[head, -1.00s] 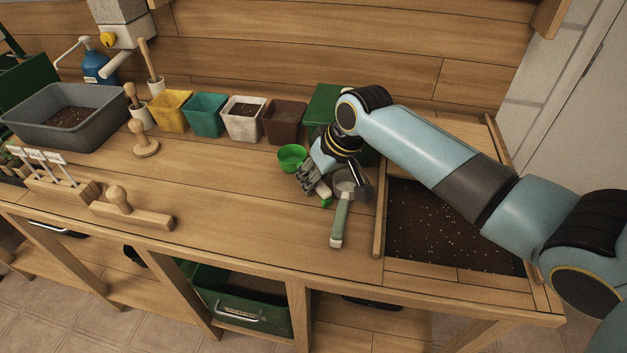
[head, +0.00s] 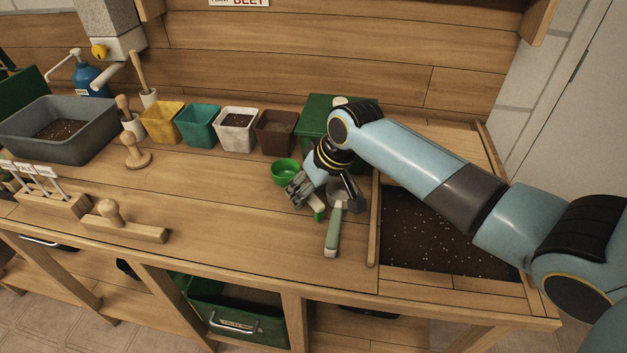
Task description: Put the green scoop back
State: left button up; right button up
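The green scoop lies towards the right of the bench, with its round bright green bowl (head: 285,172) in front of the brown pot. The green end of its handle (head: 319,214) shows on the near side of my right gripper (head: 298,192). My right gripper is low over the middle of the scoop and hides that part of the handle. I cannot tell whether its fingers are closed on it. My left gripper is not in view.
A metal scoop with a grey-green handle (head: 333,232) lies close beside my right gripper. A soil bed (head: 430,235) is to the right. Pots, including the brown pot (head: 276,133), and a dark green box (head: 322,118) stand behind.

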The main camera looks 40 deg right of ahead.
jog(key=v, duration=1.1)
jog(key=shift+s+r+p, duration=0.2)
jog(key=shift+r+p, duration=0.1)
jog(key=shift+p, duration=0.1)
jog(key=shift+d, duration=0.15)
